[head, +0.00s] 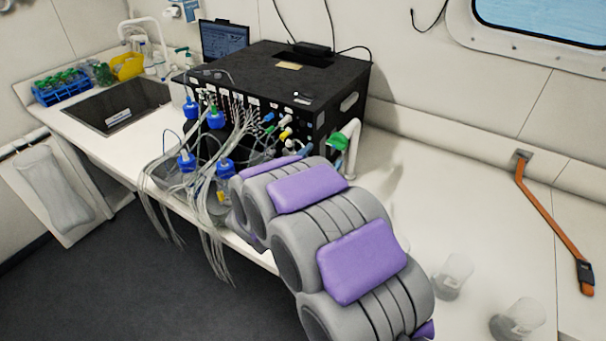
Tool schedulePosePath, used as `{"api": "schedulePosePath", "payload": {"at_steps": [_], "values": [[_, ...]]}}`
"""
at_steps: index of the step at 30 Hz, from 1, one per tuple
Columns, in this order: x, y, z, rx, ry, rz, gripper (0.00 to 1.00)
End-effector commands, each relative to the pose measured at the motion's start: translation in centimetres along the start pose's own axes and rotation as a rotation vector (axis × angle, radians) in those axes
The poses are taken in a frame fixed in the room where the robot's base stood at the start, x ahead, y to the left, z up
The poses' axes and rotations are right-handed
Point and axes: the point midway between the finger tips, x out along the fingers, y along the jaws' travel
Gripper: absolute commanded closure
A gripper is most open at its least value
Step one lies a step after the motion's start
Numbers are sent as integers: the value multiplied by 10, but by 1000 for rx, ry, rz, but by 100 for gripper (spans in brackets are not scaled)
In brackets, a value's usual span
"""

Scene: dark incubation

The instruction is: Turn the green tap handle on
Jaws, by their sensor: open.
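The pipe stands on the white counter. My grey and purple arm reaches in from the lower right, and its far links are just below and left of the tap. The jaws of my gripper are hidden behind these links, so I cannot see how they lie relative to the handle.
The black box (290,62) carries many tubes and cables on its front. Blue-capped bottles (226,170) hang among loose tubes beside my arm. Clear cups (453,275) and an orange strap (548,215) are on the right. The counter (425,195) right of the tap is clear.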

Motion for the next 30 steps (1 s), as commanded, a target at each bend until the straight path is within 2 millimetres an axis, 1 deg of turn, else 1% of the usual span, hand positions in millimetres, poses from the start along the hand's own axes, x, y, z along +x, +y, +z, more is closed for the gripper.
{"api": "schedulePosePath", "payload": {"at_steps": [1,9,15,21,30], "values": [[-11,-2,-1,0,-3,-4,15],[-58,-1,0,0,-6,-3,15],[-80,-1,0,2,-2,-1,15],[-88,-1,0,2,-2,0,15],[-89,-1,0,2,-1,0,15]]}}
